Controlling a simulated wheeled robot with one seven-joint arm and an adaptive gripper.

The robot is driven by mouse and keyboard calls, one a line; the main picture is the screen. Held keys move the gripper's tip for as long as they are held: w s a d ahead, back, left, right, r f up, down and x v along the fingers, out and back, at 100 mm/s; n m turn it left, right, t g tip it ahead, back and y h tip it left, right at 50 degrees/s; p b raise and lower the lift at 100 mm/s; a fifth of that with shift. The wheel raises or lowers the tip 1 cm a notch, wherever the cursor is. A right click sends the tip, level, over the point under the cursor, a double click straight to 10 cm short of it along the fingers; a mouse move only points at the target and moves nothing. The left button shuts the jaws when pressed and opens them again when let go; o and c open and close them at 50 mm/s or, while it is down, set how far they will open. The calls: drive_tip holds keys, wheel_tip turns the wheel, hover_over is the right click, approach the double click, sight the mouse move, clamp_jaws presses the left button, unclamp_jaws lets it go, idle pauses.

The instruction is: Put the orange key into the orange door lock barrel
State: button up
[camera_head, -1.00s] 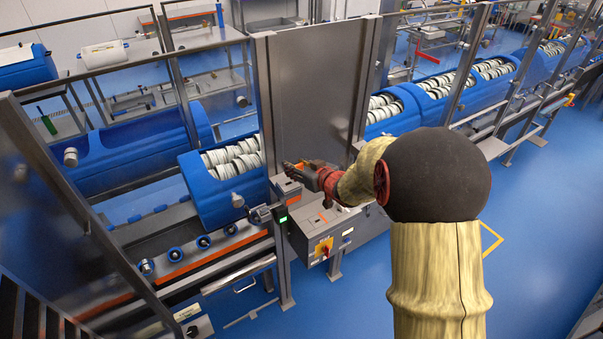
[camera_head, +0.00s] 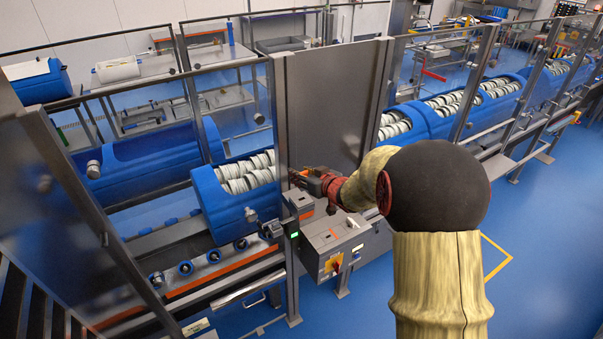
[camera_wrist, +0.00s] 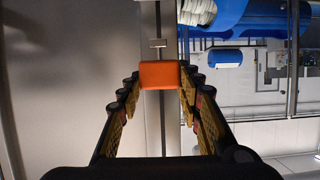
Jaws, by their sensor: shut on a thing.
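The orange key's block-shaped head (camera_wrist: 159,75) shows between the two fingers of my gripper (camera_wrist: 159,85) in the wrist view. Both fingers press on its sides. A small grey metal piece (camera_wrist: 158,43) shows beyond the head; I cannot tell whether it belongs to the key. I cannot make out the orange door lock barrel for certain in either view.
A grey control box (camera_head: 335,240) with a yellow and red switch stands below my gripper. A steel post (camera_head: 282,120) and the metal panel (camera_head: 335,100) are close to it. A blue tub carrier (camera_head: 212,200) lies behind the fence on the left. Blue floor (camera_head: 400,310) is open at front right.

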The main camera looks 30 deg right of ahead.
drive_tip(key=shift+f+b, duration=1.65)
drive_tip(key=shift+f, duration=0.8)
drive_tip(key=shift+f+b, duration=0.9)
drive_tip(key=shift+f, duration=0.75)
drive_tip(key=o, duration=1.3)
drive_tip(key=shift+s, duration=0.15)
drive_tip(key=v, duration=1.1)
drive_tip(key=shift+s+r, duration=0.25)
drive_tip(key=shift+s, duration=0.05)
